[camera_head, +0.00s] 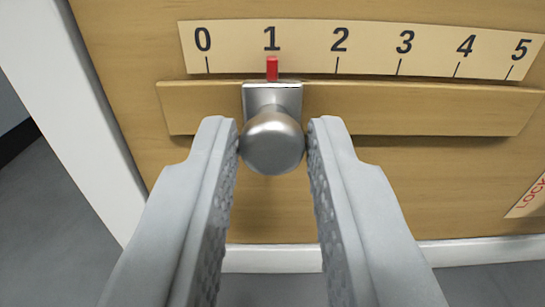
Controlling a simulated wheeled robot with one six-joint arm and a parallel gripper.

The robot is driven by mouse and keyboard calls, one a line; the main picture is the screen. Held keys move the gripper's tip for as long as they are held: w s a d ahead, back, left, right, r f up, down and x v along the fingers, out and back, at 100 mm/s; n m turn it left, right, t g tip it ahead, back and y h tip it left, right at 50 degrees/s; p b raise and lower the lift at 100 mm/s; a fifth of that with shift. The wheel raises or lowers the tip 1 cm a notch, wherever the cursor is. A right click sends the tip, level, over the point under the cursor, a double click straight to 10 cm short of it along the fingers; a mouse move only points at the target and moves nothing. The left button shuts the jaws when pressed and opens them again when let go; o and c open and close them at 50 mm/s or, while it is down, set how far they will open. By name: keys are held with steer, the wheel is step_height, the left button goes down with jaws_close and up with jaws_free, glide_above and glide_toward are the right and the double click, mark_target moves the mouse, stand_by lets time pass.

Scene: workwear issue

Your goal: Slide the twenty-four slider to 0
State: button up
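The slider is a metal block with a round silver knob (272,143), set on a wooden rail (420,107). Its red pointer (272,68) stands at the 1 mark on the cream number scale (370,48). The 0 mark is one step to the left. My gripper (272,135) has one grey finger on each side of the knob. Both fingertips appear to touch its sides, so it looks shut on the knob. The number twenty-four is not seen on any label here.
The rail runs clear on both sides of the slider. A white frame post (75,110) stands left of the wooden panel, and a white edge (270,260) runs below it. A partly cut-off label with red letters (530,197) is at the right.

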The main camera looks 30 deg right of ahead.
jaws_close()
steer(key=shift+w+a, duration=0.45)
steer(key=shift+a, duration=0.2)
steer(key=shift+w+a, duration=0.45)
steer(key=shift+a, duration=0.15)
steer(key=o, duration=0.5)
jaws_free()
steer(key=shift+a, duration=0.1)
steer(key=v, duration=1.7)
steer(key=shift+s, duration=0.2)
steer(key=shift+a, duration=0.15)
